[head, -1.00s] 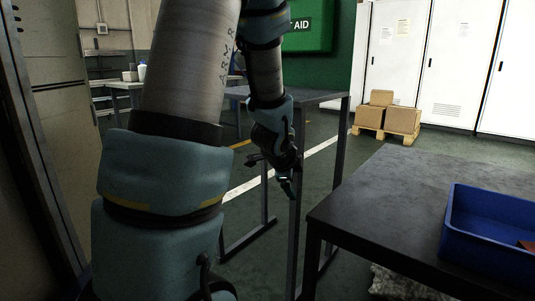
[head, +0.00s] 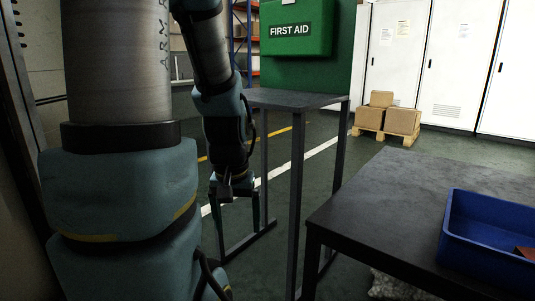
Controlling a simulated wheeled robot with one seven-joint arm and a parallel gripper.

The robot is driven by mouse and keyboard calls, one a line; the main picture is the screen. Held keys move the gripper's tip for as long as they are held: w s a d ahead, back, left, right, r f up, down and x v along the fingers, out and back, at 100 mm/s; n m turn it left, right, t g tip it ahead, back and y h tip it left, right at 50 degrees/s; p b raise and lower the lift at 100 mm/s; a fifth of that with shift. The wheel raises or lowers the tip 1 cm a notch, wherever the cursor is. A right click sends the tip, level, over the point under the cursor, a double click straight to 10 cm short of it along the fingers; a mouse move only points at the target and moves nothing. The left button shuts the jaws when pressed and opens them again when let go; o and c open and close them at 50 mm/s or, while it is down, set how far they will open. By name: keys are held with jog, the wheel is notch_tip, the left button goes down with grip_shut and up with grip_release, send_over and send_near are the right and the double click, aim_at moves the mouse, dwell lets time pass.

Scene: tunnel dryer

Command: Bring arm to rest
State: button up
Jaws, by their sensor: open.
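My arm runs down the left side of the head view, its thick links close to the camera. My gripper (head: 238,228) hangs at the arm's end and points down. Its two fingers are apart and nothing shows between them. It is in front of the narrow dark table (head: 290,99), to the left of that table's nearest leg, above the green floor.
A dark table (head: 370,205) stands at the right, with a blue bin (head: 480,210) on it. An orange-brown piece (head: 524,251) lies in the bin. Cardboard boxes (head: 402,120) sit on a pallet (head: 385,135) farther back.

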notch_tip(320, 180, up, 28)
jog(key=p, duration=2.6)
jog(key=shift+r+p, duration=0.15)
jog(key=shift+p, duration=0.25)
